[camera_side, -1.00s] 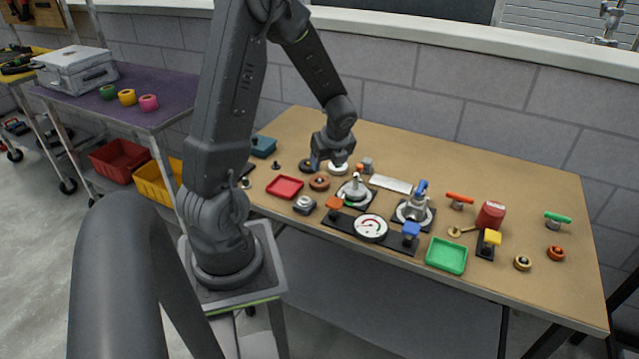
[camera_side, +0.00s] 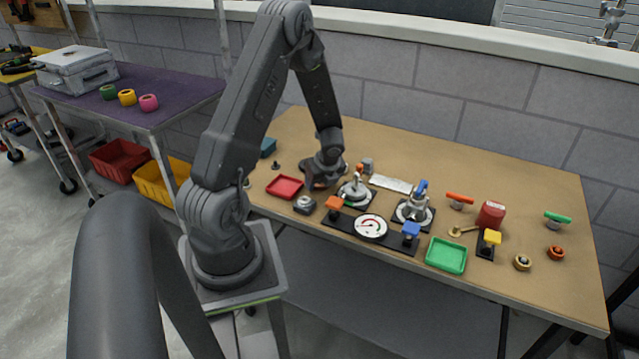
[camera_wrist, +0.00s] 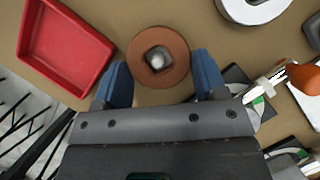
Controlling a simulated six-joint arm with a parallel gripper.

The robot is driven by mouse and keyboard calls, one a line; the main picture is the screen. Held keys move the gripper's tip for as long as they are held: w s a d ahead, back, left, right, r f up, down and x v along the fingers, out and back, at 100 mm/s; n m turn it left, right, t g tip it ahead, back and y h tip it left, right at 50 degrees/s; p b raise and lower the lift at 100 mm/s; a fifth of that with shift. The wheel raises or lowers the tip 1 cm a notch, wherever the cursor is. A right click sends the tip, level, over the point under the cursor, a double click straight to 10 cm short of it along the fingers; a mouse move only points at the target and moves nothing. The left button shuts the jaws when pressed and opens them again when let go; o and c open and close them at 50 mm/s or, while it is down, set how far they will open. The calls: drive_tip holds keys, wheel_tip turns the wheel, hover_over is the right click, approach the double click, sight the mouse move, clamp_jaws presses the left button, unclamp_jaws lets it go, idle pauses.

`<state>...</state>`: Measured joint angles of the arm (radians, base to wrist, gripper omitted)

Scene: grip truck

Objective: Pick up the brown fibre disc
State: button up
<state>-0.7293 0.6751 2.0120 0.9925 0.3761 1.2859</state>
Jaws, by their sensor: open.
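The brown fibre disc (camera_wrist: 176,45) lies flat on the table in the wrist view, with a pale metallic piece showing in its centre hole. My gripper (camera_wrist: 160,60) is open, with one blue fingertip to the lower left of the disc and the other to its lower right. The disc's near part sits between the fingertips, and a gap shows on each side. In the side view my gripper (camera_side: 318,184) is low over the table and hides the disc. The exact height of the fingers above the table is hard to tell.
A red tray (camera_wrist: 62,45) is close on the left of the disc; it also shows in the side view (camera_side: 284,187). A white ring (camera_wrist: 252,10) lies at the upper right. A clamp with an orange-tipped handle (camera_wrist: 302,78) is on the right.

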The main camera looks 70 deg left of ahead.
drive_tip(key=c, duration=0.6)
drive_tip(key=shift+o, duration=0.2)
drive_tip(key=shift+r, duration=0.1)
